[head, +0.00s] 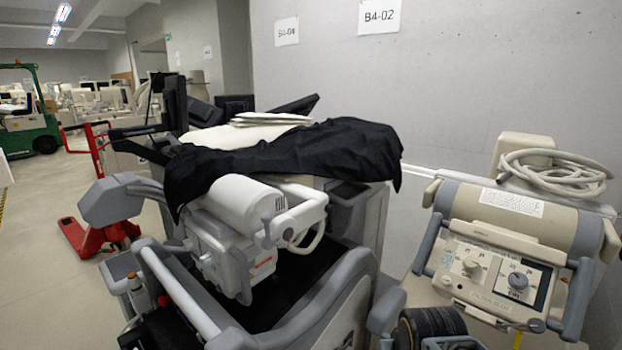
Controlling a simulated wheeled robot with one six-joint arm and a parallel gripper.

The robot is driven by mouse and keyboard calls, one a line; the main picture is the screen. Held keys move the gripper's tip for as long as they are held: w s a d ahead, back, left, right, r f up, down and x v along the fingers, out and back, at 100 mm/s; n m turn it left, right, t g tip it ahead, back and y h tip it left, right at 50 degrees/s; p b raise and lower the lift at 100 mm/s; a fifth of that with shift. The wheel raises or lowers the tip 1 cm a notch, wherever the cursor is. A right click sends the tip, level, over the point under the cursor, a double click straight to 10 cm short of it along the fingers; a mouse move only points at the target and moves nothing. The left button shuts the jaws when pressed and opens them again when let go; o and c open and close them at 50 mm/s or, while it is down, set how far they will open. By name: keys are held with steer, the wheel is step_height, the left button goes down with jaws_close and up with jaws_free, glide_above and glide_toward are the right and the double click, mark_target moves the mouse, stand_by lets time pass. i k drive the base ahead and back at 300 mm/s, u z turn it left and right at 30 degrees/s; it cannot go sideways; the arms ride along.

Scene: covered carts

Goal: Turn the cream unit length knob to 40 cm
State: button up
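The cream unit (505,235) stands at the right by the wall, with a control panel on its front. The panel carries a pale knob (471,265) on the left and a dark blue-grey knob (517,281) on the right, each on a light plate with small marks. The marks are too small to read, so I cannot tell which is the length knob or where either knob points. A grey handle bar stands at each side of the panel. My gripper is not in view.
A coiled pale cable (555,170) lies on top of the cream unit. A grey-white machine (240,235) partly under a black cloth (290,160) stands to its left. A black ribbed cylinder (432,325) sits low before the unit. A red pallet jack (95,235) stands farther left.

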mark_target(518, 281)
steer(key=u, duration=1.75)
steer(key=k, duration=1.25)
steer(key=z, duration=2.2)
steer(key=i, duration=0.5)
steer(key=u, duration=0.3)
steer(key=k, duration=0.35)
steer(key=u, duration=0.8)
